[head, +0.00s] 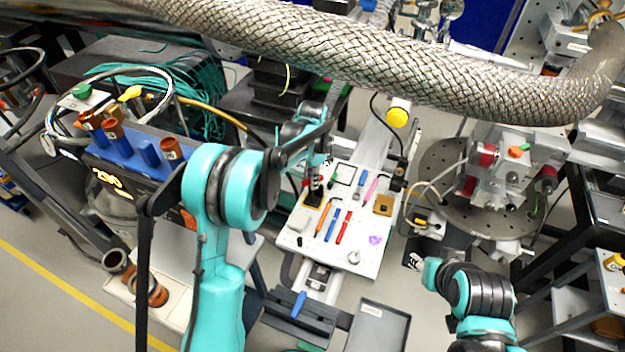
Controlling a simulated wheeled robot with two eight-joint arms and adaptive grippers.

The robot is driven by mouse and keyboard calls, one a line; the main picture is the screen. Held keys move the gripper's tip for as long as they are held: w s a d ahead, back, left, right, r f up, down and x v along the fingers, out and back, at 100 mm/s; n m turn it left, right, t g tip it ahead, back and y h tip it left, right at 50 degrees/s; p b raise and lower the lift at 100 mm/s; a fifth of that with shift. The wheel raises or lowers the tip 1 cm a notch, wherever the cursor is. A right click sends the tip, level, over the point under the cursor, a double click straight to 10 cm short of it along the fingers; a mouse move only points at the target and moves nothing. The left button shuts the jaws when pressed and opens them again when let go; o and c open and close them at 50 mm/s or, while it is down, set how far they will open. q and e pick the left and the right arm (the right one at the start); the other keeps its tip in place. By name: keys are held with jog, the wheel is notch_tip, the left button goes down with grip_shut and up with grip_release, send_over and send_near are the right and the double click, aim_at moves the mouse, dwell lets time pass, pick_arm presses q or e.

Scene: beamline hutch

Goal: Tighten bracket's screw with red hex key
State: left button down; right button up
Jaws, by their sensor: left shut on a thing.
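My left gripper (314,190) is over the back left of a white tool board (300,240), its fingers pointing down. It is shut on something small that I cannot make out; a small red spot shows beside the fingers. A red rod-like tool (343,228) lies on the board, to the right of a blue one (333,224) and an orange one (322,218). I cannot tell whether the red tool is the hex key. I cannot pick out the bracket or its screw for certain. My right arm shows at the lower right; its gripper is not visible.
A thick braided hose (330,48) crosses the top. A round perforated plate (450,205) carries a metal instrument (505,180) on the right. An empty grey tray (378,328) stands in front of the board. A blue rack with brown bottles (140,150) is at left.

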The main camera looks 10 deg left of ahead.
dwell(0.4)
pick_arm(q)
jog(key=shift+r+p, duration=1.3)
jog(key=shift+r, duration=0.75)
